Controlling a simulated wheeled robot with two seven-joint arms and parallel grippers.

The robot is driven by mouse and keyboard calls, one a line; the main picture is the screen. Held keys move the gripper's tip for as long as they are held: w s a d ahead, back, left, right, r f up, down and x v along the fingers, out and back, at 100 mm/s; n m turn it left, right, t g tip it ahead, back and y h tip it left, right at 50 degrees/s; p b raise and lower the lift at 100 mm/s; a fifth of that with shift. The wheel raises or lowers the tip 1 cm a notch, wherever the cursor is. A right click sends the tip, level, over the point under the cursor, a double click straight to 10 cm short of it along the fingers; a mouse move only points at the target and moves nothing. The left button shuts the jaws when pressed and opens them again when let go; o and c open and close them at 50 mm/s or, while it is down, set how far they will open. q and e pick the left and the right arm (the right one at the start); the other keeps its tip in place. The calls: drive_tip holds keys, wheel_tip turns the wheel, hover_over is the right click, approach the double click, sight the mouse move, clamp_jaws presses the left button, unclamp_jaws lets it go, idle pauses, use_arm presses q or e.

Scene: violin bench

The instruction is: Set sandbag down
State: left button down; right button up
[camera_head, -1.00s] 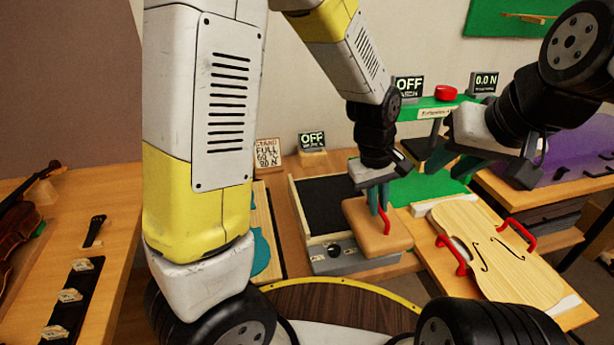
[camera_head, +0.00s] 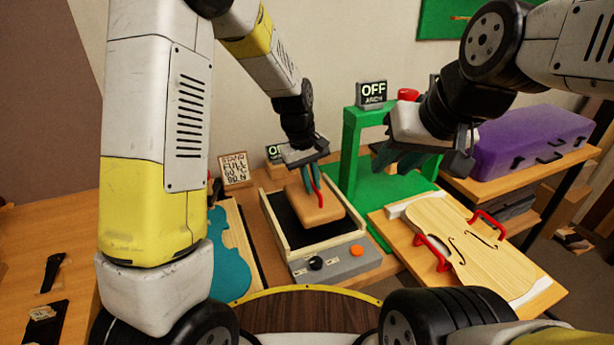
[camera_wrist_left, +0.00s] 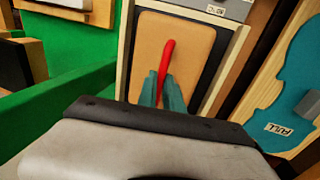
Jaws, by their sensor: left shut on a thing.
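The sandbag is a tan, flat rectangular block (camera_head: 312,206) with a red strap handle (camera_head: 317,186) on top. My left gripper (camera_head: 312,180) is shut on the red handle from above. In the left wrist view the sandbag (camera_wrist_left: 185,48) lies below the teal fingers (camera_wrist_left: 163,92), with the red handle between them. The sandbag is over the black bed of a wooden-framed tray (camera_head: 276,236); I cannot tell whether it touches the bed. My right gripper (camera_head: 410,152) is empty near the green stand; its teal fingers are partly hidden, so its opening is unclear.
A grey control box (camera_head: 340,263) with a black knob and orange button fronts the tray. A green press frame (camera_head: 352,150) stands close on the right. A violin plate (camera_head: 455,240) with red handles lies further right. A teal violin-shaped template (camera_head: 230,255) lies left.

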use_arm(q)
drive_tip(key=shift+w+a, duration=0.25)
drive_tip(key=shift+w, duration=0.25)
drive_tip(key=shift+w+a, duration=0.25)
drive_tip(key=shift+w, duration=0.2)
drive_tip(key=shift+w+a+f, duration=0.15)
drive_tip(key=shift+w+f, duration=0.05)
drive_tip(key=shift+f, duration=1.6)
drive_tip(key=c, duration=1.9)
unclamp_jaws()
drive_tip(key=shift+s+f, duration=0.1)
drive_tip(key=shift+f, duration=0.1)
drive_tip(key=o, duration=0.4)
